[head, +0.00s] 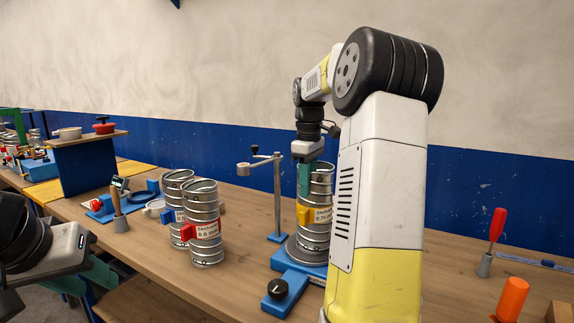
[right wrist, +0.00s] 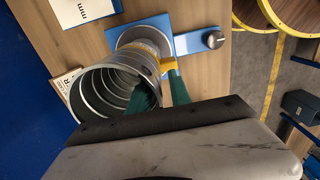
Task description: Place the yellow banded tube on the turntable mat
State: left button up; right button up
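The yellow banded tube (head: 318,225), ribbed grey metal with a yellow clip and a label, stands upright over the round dark turntable mat (head: 297,252) on a blue base. Its lower end looks to rest on the mat. My right gripper (head: 304,190) is at the tube's upper wall. In the right wrist view the tube (right wrist: 92,92) shows one teal finger inside its mouth and one outside, near the yellow clip; whether they press the wall is unclear. My arm hides part of the tube's right side. My left gripper (head: 85,278) is low at the left, empty, its fingers apart.
A red banded tube (head: 205,235) and another tube (head: 175,205) behind it stand left of the base. A metal post with an arm (head: 277,195) rises behind the base. A black knob (head: 278,289) is at its front. A red-handled tool (head: 496,225) stands at right.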

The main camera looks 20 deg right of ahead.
notch_tip(320, 180, up, 8)
jog(key=shift+r, duration=0.45)
jog(key=s+a+m+t, duration=0.3)
jog(key=s+a, duration=0.6)
jog(key=a, duration=0.1)
jog(key=s+a+f+m+t+y, duration=0.1)
jog(key=s+a+f+m, duration=0.1)
jog(key=s+a+f, duration=0.2)
jog(key=s+a+f+m+t+y, duration=0.1)
jog(key=s+a+f+m+t, duration=0.1)
jog(key=s+f, duration=0.4)
jog(key=s+a, duration=0.1)
jog(key=s, duration=0.2)
jog(key=shift+s+a+m, duration=0.25)
jog(key=shift+a+m, duration=0.05)
jog(key=shift+a, duration=0.05)
jog(key=shift+d, duration=0.1)
